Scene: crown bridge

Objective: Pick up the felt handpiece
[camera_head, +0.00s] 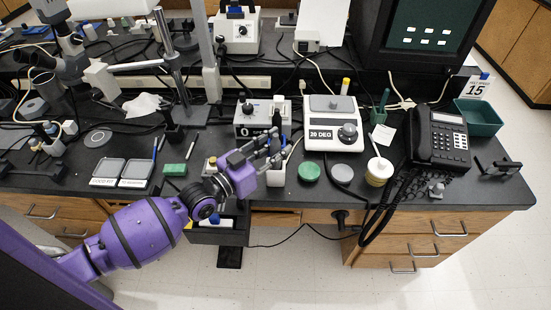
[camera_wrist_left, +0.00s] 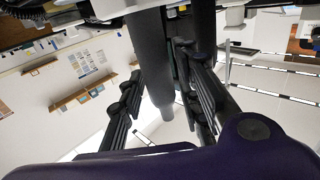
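My left gripper (camera_head: 272,151) reaches over the front of the black bench from the left, above a white holder (camera_head: 276,176). Its dark fingers look spread apart. A slim dark upright piece (camera_head: 277,119) shows just behind the fingers; I cannot tell for sure whether it is the felt handpiece. In the left wrist view, a grey cylinder (camera_wrist_left: 152,55) and a black one (camera_wrist_left: 202,30) show between and behind the fingers of the gripper (camera_wrist_left: 165,95). I cannot tell whether the fingers touch either. My right gripper is not in view.
A control box (camera_head: 262,118) stands behind the gripper, with a white heater unit (camera_head: 333,124) right of it. A green round lid (camera_head: 309,171), a grey disc (camera_head: 342,173) and a jar (camera_head: 379,171) lie to the right. A black phone (camera_head: 438,138) stands farther right.

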